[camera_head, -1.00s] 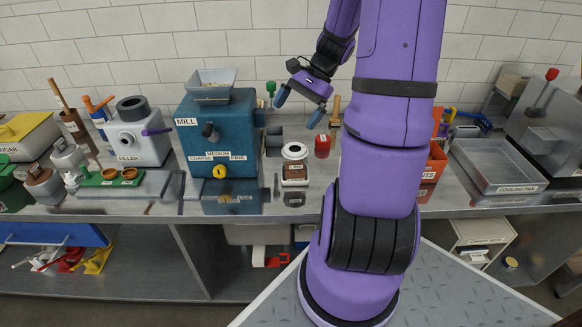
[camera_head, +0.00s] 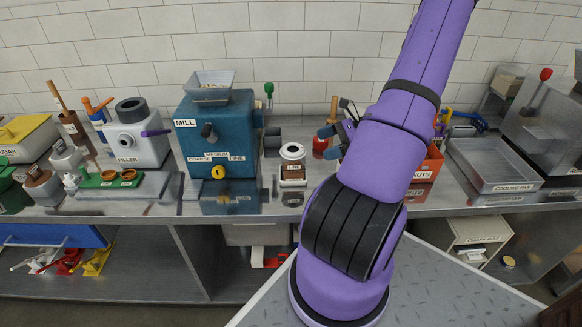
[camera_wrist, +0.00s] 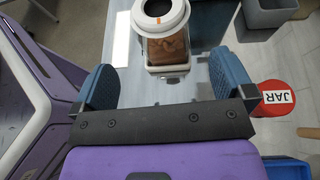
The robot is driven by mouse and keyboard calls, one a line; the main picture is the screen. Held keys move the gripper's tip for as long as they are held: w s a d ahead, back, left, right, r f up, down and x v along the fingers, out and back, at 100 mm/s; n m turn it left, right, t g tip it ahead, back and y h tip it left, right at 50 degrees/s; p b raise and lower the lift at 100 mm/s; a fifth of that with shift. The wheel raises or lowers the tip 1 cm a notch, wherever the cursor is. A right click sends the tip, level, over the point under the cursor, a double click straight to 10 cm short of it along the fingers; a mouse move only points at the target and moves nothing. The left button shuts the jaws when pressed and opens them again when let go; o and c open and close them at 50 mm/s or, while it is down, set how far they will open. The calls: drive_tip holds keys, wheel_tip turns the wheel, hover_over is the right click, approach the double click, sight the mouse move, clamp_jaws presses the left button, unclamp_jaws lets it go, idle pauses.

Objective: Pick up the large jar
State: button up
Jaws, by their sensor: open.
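The jar (camera_head: 293,166) stands upright on the metal counter in the head view, right of the mill. It has a white ring-shaped top with a dark centre, brown contents and a small label that is hard to read. In the wrist view the jar (camera_wrist: 168,48) stands ahead of the fingers, roughly centred across the gap. My gripper (camera_head: 329,142) is at the jar's right in the head view, apart from it. In the wrist view my gripper (camera_wrist: 165,82) is open, with two blue finger pads and nothing between them.
A red lid marked JAR (camera_wrist: 273,98) lies close beside the right finger in the wrist view. The teal mill (camera_head: 219,140) stands left of the jar. An orange nuts bin (camera_head: 427,172) and a cooling pan (camera_head: 490,165) are at the right. The counter front around the jar is clear.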

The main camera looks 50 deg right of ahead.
sight(295, 156)
drive_tip(key=shift+f+x, duration=0.15)
drive_tip(key=shift+x, duration=2.5)
drive_tip(key=shift+f+x, duration=0.2)
drive_tip(key=shift+x, duration=2.5)
drive_tip(key=shift+d, duration=0.2)
drive_tip(key=c, duration=1)
drive_tip(key=shift+r, duration=0.2)
